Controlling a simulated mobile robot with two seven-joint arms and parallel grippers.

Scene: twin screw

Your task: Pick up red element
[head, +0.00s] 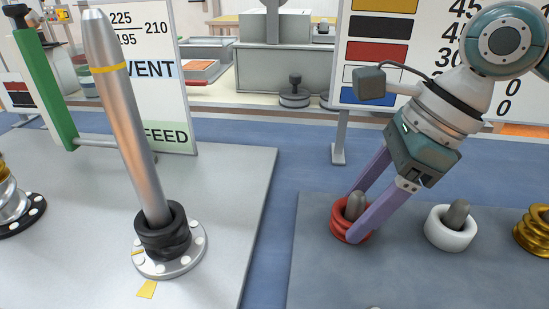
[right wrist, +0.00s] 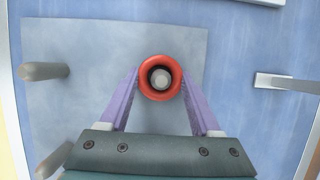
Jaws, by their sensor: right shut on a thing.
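The red element (head: 337,226) is a thick ring around a short grey peg (head: 356,204) on the grey plate at the right. My right gripper (head: 353,222) reaches down from the upper right, its two purple fingers shut on opposite sides of the ring. In the right wrist view the red element (right wrist: 146,71) sits between the fingertips of my right gripper (right wrist: 160,80), with the peg top (right wrist: 161,78) showing inside its hole. The ring's underside is hidden, so I cannot tell whether it touches the plate. My left gripper is not in view.
A white ring (head: 437,235) around a peg and a gold ring (head: 530,232) stand to the right on the grey plate (head: 310,285). A tall silver post (head: 133,130) with a black ring (head: 163,238) stands left. A signboard (head: 360,60) is behind my right gripper.

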